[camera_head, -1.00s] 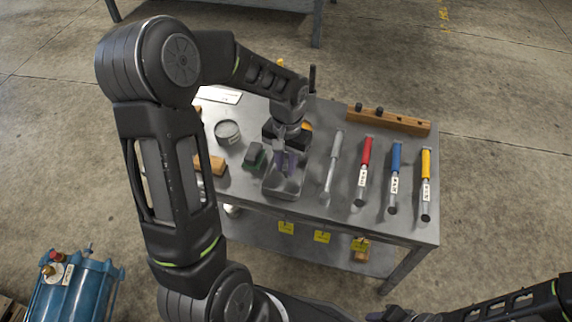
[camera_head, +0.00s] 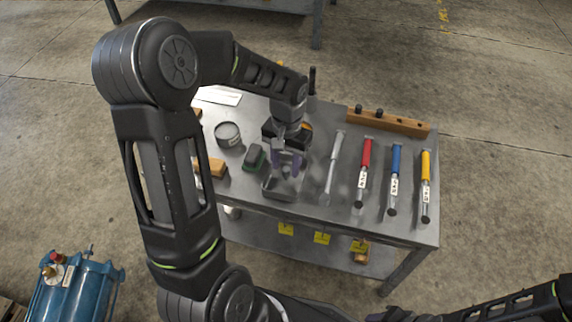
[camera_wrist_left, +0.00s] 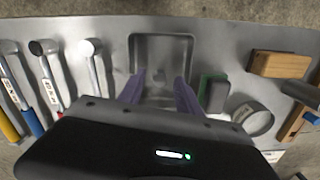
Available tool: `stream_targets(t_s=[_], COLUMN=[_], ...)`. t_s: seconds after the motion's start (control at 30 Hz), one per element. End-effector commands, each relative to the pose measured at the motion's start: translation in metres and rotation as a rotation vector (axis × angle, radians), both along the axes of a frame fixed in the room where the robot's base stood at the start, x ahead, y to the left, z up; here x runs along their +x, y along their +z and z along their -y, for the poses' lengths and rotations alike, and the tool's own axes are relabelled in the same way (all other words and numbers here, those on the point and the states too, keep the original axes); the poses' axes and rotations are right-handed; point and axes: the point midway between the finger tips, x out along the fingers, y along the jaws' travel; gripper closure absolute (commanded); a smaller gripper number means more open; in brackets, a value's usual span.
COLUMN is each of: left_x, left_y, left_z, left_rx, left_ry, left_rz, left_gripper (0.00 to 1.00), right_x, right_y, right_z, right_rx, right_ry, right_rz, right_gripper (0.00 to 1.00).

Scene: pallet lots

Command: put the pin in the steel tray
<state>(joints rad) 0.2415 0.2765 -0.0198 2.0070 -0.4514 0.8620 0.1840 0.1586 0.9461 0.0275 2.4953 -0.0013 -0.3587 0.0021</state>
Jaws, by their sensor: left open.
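The steel tray (camera_head: 283,192) stands near the front edge of the metal table, and it also shows in the wrist view (camera_wrist_left: 160,38). My left gripper (camera_head: 288,163) points down over the tray. Its two purple fingers are apart on either side of the tray's middle in the wrist view (camera_wrist_left: 159,92), with nothing clearly held.
A green-and-dark block (camera_head: 254,157), a round tin (camera_head: 228,134) and a wooden block (camera_head: 217,168) lie left of the tray. Several handled tools, including a red one (camera_head: 366,153), lie to the right. A wooden rack (camera_head: 398,121) with dark knobs stands behind them.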

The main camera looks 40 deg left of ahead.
Motion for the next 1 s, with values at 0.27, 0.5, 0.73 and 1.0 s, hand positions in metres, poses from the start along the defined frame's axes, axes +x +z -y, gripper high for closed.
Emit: stream_targets(t_s=[0.27,0.5,0.73,1.0], left_x=[0.003,0.005,0.005,0.005], left_y=[0.055,0.099,0.113,0.112], left_z=[0.0,-0.001,0.0,0.0], left_rx=[0.001,0.001,0.0,0.0], left_ry=[0.0,-0.001,-0.001,-0.001], left_rz=[0.005,0.004,0.002,0.001], left_gripper=[0.59,0.59,0.59,0.59], right_x=[0.0,0.0,0.0,0.0], right_y=[0.016,0.026,0.028,0.028], right_z=[0.0,0.0,0.0,0.0], right_rx=[0.0,0.0,0.0,0.0], right_ry=[0.001,0.003,0.003,0.003], right_rz=[0.0,0.001,0.001,0.001], right_gripper=[0.64,0.64,0.64,0.64])
